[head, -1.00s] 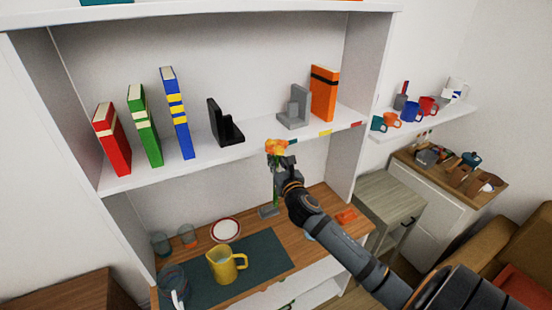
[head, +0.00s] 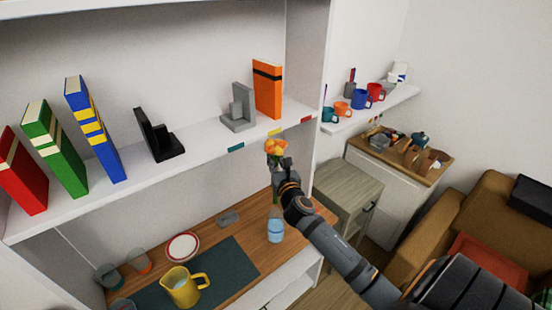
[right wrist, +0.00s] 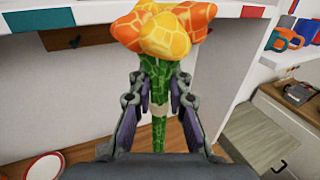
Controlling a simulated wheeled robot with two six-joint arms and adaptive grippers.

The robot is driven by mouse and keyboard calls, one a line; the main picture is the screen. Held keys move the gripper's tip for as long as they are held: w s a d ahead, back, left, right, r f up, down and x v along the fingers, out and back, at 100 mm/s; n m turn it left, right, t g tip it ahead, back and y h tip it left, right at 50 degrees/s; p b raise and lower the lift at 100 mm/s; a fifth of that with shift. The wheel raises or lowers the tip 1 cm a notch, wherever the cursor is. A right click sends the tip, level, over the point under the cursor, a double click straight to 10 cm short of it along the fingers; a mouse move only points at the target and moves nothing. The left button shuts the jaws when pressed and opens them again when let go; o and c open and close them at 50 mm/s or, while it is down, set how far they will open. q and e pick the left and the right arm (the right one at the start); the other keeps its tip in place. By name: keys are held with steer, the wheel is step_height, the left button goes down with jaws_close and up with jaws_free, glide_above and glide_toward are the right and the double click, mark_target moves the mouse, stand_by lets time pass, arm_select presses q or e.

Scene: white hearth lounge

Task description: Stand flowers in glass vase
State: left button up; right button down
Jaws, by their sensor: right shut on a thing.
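The flowers (head: 277,147), orange and yellow on green stems, are upright in my right gripper (head: 280,172). In the right wrist view the blooms (right wrist: 165,30) are above the fingers. My right gripper (right wrist: 158,105) is shut on the green stems, and a stem shows below the fingers. A light blue glass vase (head: 275,230) stands on the wooden counter, below the gripper in the head picture. The stem's lower end appears above the vase, but its exact depth is unclear. My left gripper is out of view.
A shelf edge (head: 220,152) with books and bookends is close behind the flowers. A yellow pitcher (head: 182,290) stands on a dark mat (head: 235,262), with a red-rimmed plate (head: 182,247) and glasses to the left. A side cabinet (head: 345,180) is at right.

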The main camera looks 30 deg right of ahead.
step_height(320, 180, down, 2)
steer(key=shift+w+d+f+b, duration=0.1)
steer(key=shift+w+b, duration=0.05)
steer(key=shift+b, duration=0.75)
step_height(320, 180, down, 13)
steer(key=b, duration=1.1)
